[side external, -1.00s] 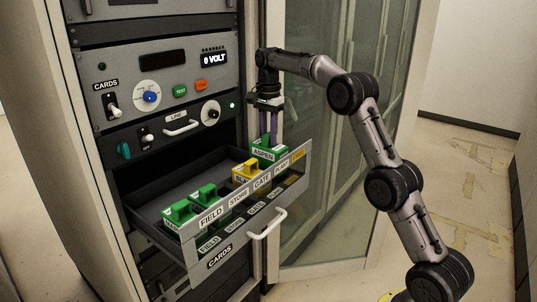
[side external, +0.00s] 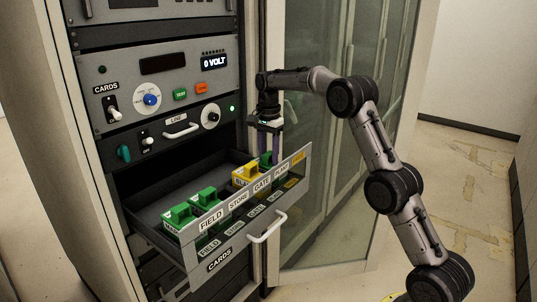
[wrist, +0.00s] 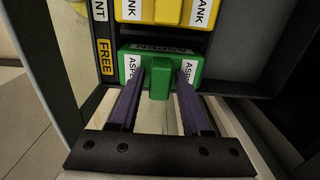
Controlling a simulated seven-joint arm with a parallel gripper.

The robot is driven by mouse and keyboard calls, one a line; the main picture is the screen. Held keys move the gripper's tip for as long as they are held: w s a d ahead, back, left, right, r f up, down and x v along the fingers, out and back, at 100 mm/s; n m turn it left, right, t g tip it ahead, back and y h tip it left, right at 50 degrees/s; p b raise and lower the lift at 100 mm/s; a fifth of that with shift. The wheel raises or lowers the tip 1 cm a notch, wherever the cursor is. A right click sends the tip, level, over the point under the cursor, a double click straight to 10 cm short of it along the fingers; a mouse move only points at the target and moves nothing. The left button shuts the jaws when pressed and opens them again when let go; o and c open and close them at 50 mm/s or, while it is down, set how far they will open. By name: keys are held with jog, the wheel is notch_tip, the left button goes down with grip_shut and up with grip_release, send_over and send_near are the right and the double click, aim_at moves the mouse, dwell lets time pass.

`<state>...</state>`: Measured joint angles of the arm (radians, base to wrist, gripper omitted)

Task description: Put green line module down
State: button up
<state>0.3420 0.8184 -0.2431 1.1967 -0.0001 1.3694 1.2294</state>
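The green line module (wrist: 160,66), with white labels that begin ASP, is inside the drawer at its right end. It lies beside the yellow FREE label in the wrist view. My gripper (wrist: 160,88) points down at it, one purple finger on each side of its raised green handle, and looks shut on it. In the side external view my gripper (side external: 268,156) reaches behind the drawer front, which hides the fingertips and most of the module. I cannot tell whether the module touches the drawer floor.
The open drawer (side external: 215,215) has labels FIELD, STORE, GATE and PLANT on its front. Yellow modules (side external: 245,174) sit just left of the green line module. More green modules (side external: 190,209) sit at the drawer's left end. A glass cabinet door (side external: 310,200) stands close behind my gripper.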

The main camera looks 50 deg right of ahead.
jog(key=shift+o, duration=0.5)
notch_tip(320, 180, up, 12)
dwell(0.5)
jog(key=shift+r, duration=0.15)
